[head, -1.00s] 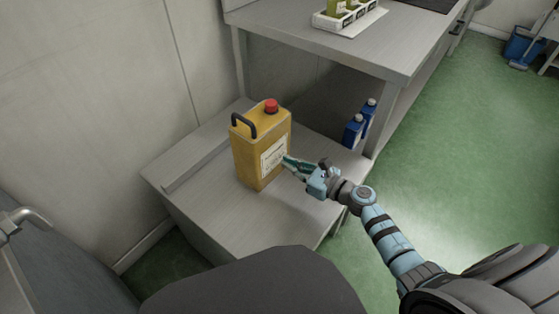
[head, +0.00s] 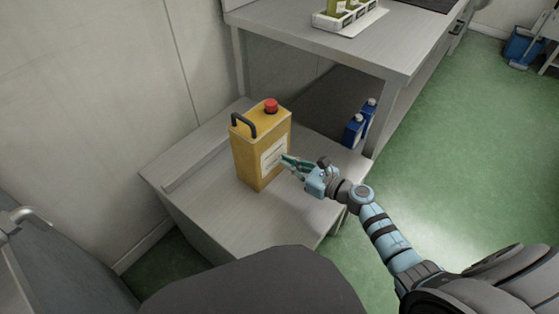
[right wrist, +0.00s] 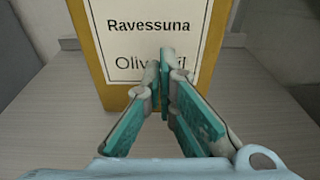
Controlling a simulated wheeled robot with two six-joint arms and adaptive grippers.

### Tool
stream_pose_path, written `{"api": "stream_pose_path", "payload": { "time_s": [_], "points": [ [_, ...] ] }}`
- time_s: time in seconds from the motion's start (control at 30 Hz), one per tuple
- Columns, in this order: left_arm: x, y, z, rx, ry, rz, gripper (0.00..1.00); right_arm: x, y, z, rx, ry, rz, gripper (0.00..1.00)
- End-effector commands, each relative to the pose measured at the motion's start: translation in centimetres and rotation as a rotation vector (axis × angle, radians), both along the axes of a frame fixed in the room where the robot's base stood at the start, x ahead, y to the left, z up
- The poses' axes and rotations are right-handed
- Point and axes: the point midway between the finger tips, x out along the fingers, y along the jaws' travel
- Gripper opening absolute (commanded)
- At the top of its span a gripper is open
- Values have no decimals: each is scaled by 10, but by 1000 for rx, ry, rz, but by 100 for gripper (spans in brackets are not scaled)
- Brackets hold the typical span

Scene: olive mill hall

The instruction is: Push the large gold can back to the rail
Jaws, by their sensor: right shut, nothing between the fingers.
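The large gold can (head: 250,152) stands upright on a low grey bench, with a red cap, a dark handle and a white label. The rail (head: 205,148) is a raised strip along the bench's wall side, and a strip of bare bench lies between it and the can. My right gripper (head: 286,160) is shut and empty, its fingertips at the can's label side. In the right wrist view the shut fingertips (right wrist: 167,55) overlap the label of the can (right wrist: 92,60); whether they touch it I cannot tell. My left gripper is not in view.
Two blue containers (head: 354,130) stand behind, by the leg of a taller table (head: 300,38). That table bears a white crate (head: 345,15) with bottles. The low bench (head: 270,220) is clear in front of the can.

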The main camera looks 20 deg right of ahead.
Motion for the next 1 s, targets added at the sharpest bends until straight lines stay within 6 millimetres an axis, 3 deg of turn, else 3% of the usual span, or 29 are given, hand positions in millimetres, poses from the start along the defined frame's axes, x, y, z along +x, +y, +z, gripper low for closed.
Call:
{"api": "stream_pose_path", "payload": {
  "time_s": [0.43,1.0],
  "points": [
    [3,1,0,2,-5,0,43,2,1,0,0,0,0,0],
    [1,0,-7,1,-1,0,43,27,15,0,1,-2,1,0]
  ]
}}
